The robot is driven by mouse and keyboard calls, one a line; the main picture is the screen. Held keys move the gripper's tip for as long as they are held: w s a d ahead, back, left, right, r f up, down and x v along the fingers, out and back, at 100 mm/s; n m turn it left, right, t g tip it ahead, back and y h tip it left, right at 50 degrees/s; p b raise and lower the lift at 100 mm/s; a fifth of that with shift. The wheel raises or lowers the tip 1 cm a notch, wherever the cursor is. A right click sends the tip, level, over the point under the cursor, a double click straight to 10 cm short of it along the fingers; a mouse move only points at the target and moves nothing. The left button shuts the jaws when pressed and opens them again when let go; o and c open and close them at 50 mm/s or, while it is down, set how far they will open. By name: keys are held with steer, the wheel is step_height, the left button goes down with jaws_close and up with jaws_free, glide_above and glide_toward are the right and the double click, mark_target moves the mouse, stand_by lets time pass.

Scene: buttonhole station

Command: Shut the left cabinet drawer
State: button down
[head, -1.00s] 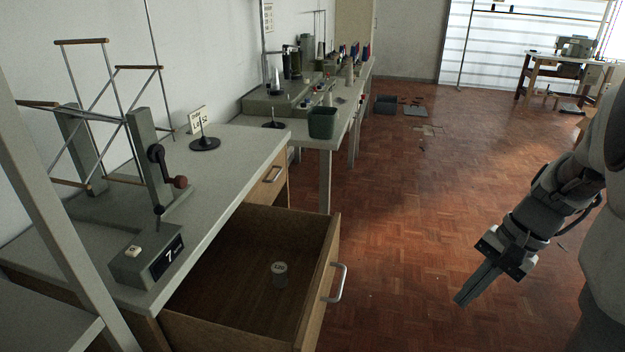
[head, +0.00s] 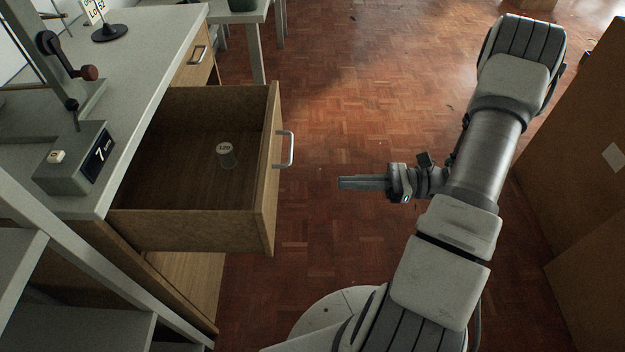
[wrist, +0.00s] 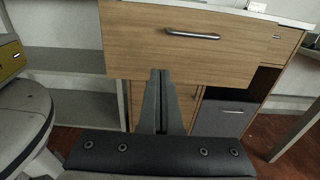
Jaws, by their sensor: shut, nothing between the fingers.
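The left cabinet drawer (head: 268,175) is pulled well out from under the grey worktop in the head view. A metal bar handle (head: 285,150) is on its wooden front. A small pale cylinder (head: 226,155) stands inside on the drawer floor. My gripper (head: 342,184) is shut and empty, to the right of the drawer front, pointing at it with a gap of floor showing between. In the wrist view the drawer front (wrist: 141,44) and its handle (wrist: 193,35) lie ahead of my closed fingers (wrist: 160,74).
A second, closed drawer with a handle (head: 197,55) is farther back. A grey device with a dial display (head: 84,158) and crank stands on the worktop (head: 160,70). Grey shelving (head: 20,262) is at lower left. A brown panel (head: 585,150) is at right. Parquet floor between is clear.

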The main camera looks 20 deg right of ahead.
mark_target(273, 183)
steer(key=b+x, duration=0.2)
steer(key=x, duration=1.1)
steer(key=shift+f, duration=0.1)
steer(key=shift+a, duration=0.2)
steer(key=p+x, duration=0.1)
steer(key=x, duration=2.8)
steer(key=shift+a, duration=0.1)
steer(key=shift+w+a, duration=0.1)
steer(key=shift+a, duration=0.1)
steer(key=shift+a, duration=0.1)
